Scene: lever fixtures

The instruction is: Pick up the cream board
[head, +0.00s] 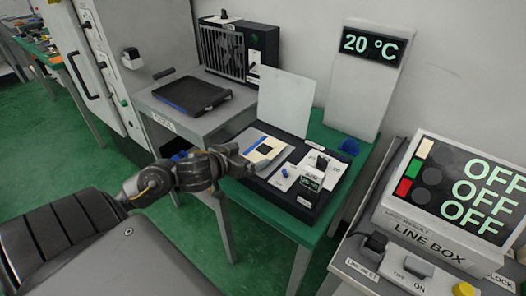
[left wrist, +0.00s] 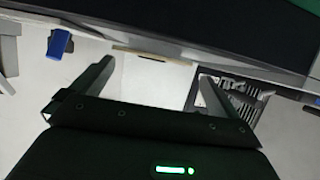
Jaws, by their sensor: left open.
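A small cream board (head: 264,149) with a dark patch on it lies on the dark fixture base (head: 304,211) on the green table. My left gripper (head: 243,163) is at the near left edge of that base, close beside the board and not closed on it. In the left wrist view the two fingers (left wrist: 156,88) are spread apart. A pale panel with a tan upper edge (left wrist: 152,53) shows between and beyond them; I cannot tell whether it is the board. My right gripper is not in view.
An upright pale panel (head: 285,102) stands behind the board, and a 20 °C display (head: 369,47) behind that. Switches and a small display (head: 310,184) sit right of the board. A grey table with a black tray (head: 192,95) is left; the line box (head: 440,205) is right.

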